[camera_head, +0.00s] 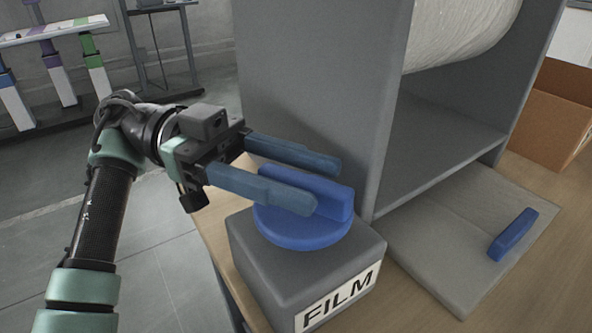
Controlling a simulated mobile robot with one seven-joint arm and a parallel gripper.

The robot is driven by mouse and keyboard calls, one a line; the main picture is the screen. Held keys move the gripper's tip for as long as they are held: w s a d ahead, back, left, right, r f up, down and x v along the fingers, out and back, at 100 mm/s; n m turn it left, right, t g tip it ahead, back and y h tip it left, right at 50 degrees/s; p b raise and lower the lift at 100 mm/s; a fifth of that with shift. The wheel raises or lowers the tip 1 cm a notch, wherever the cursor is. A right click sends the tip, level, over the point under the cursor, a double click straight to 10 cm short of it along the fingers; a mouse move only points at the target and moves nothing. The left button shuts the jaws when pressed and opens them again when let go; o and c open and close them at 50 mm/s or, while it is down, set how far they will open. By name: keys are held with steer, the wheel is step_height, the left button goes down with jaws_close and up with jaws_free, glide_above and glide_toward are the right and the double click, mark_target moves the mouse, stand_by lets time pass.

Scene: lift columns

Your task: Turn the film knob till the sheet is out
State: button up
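The film knob (300,232) is a blue round dial with a raised grip bar (335,196) across its top. It sits on a grey box (290,275) with a white FILM label (337,300). My gripper (326,187) comes in from the left with its blue fingers apart, at the knob's bar. The near finger overlaps the bar in the picture and the far finger is behind it. I cannot tell whether either finger touches the bar. A roll of whitish film (455,35) is in the grey housing at the top right. No sheet shows outside the roll.
The tall grey housing (310,90) stands right behind the knob box. A grey plate (440,265) with a blue handle (513,234) lies to the right on the wooden table (545,185). A cardboard box (555,112) is at the far right. Floor is open on the left.

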mark_target(296, 175)
step_height(296, 175, up, 10)
steer(key=p, duration=0.5)
